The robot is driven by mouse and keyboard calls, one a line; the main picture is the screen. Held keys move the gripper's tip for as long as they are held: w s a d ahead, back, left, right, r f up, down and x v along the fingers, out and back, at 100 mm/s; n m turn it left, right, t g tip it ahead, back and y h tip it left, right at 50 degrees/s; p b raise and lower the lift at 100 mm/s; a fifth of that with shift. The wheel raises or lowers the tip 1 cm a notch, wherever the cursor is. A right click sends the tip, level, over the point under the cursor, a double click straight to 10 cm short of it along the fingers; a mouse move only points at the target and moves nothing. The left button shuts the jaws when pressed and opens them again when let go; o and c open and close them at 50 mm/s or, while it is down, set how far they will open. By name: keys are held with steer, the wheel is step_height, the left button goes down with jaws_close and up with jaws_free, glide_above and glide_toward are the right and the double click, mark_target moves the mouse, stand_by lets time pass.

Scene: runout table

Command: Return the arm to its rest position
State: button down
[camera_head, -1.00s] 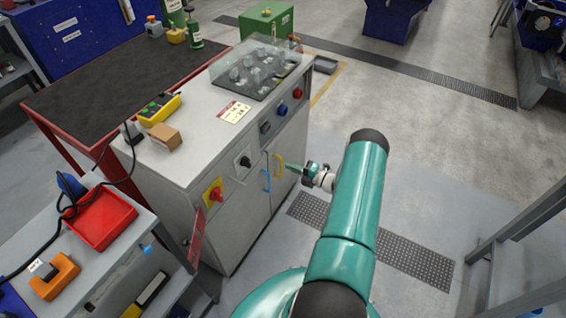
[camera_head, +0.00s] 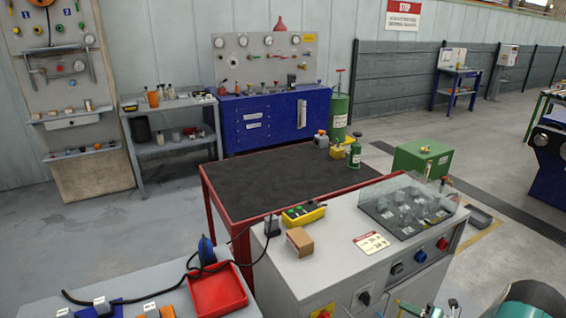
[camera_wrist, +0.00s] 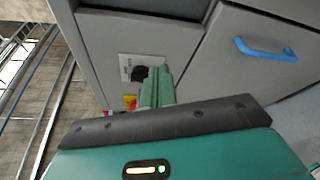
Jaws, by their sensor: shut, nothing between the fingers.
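My gripper (camera_wrist: 157,85) is shut and empty in the wrist view, its green fingers together. The fingers point toward the grey cabinet's front (camera_wrist: 135,38), near a black knob (camera_wrist: 139,73) that they partly overlap in the picture. Whether they touch it I cannot tell. A blue door handle (camera_wrist: 266,50) lies to the right, apart from the fingers. In the head view, part of my teal arm shows at the bottom right edge, and my gripper is mostly cut off by the bottom edge beside the cabinet (camera_head: 330,275).
On the cabinet top are a clear-covered panel (camera_head: 412,205), a cardboard box (camera_head: 300,241) and a yellow button box (camera_head: 302,215). A dark-topped red table (camera_head: 265,180) stands behind. A red tray (camera_head: 217,290) is at the lower left. Open floor lies right of the cabinet.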

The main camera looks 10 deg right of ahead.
steer(key=s+a+r+n+g+h, duration=0.25)
steer(key=a+r+n+g, duration=0.75)
steer(key=a+r+n, duration=1.2)
steer(key=s+a+r+n+t+h, duration=0.1)
steer(key=s+a+r+n+h, duration=0.3)
steer(key=s+r+n, duration=0.3)
steer(key=s+a+r+n+t+h, duration=0.2)
steer(key=s+a+r+n+h, duration=0.2)
steer(key=s+r+n, duration=0.4)
steer(key=shift+s+a+n, duration=0.8)
steer(key=shift+s+n, duration=1.5)
steer(key=shift+s, duration=0.2)
steer(key=shift+r, duration=0.1)
